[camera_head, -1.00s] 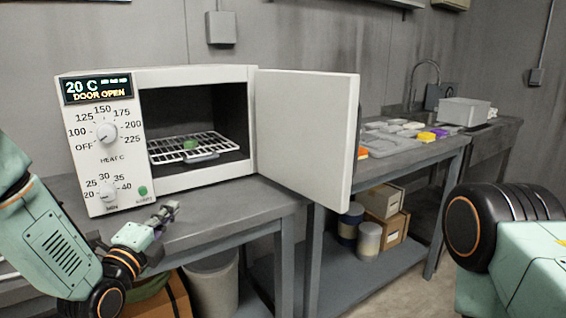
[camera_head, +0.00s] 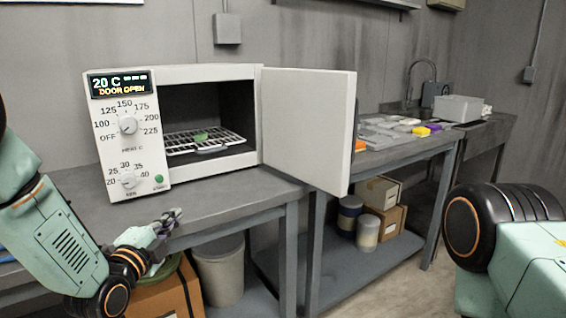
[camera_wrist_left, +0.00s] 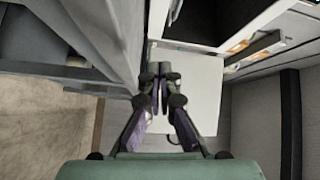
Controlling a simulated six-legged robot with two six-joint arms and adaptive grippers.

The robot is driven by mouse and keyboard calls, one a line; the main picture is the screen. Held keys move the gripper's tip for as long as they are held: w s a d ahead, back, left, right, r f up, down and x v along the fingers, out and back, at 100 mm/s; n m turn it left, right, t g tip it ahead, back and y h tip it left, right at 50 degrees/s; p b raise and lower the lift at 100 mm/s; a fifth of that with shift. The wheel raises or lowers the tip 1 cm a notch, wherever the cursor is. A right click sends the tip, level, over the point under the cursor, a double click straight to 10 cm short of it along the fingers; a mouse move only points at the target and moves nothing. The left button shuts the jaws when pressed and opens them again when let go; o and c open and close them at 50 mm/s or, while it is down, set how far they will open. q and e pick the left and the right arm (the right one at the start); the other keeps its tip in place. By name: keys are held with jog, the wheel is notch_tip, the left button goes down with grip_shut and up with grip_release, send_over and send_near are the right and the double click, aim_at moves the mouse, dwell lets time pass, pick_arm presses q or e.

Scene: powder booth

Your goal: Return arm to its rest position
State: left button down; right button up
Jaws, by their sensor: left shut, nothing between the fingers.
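My left gripper (camera_head: 168,220) is at the lower left in the head view, low by the front edge of the bench and in front of the oven. It is shut and empty. In the left wrist view its fingers (camera_wrist_left: 161,78) meet at the tips with nothing between them. My right arm shows at the right edge of the head view, but its gripper is out of view.
The white oven (camera_head: 130,150) stands on a grey bench (camera_head: 225,207), its door (camera_head: 308,125) wide open to the right. A green piece (camera_head: 200,137) lies on the rack inside. Cardboard boxes (camera_head: 160,298) and a bin (camera_head: 218,272) are below.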

pick_arm(q)
jog(key=s+f+n+g+y, duration=0.1)
jog(key=s+f+n+g, duration=0.4)
jog(key=s+f+n, duration=0.45)
jog(key=s+f+n+g+y, duration=0.1)
jog(key=s+f+n+g, duration=0.4)
jog(key=f, duration=0.7)
jog(key=s+f+n+g, duration=0.2)
jog(key=s+f+g, duration=0.2)
jog(key=s, duration=1.1)
jog(key=s+d+f+n+g+y, duration=0.1)
jog(key=s+f+g, duration=0.3)
jog(key=s, duration=1)
notch_tip(320, 180, down, 3)
jog(key=shift+s+r+n, duration=0.2)
jog(key=shift+s+n, duration=0.2)
jog(key=shift+n, duration=0.05)
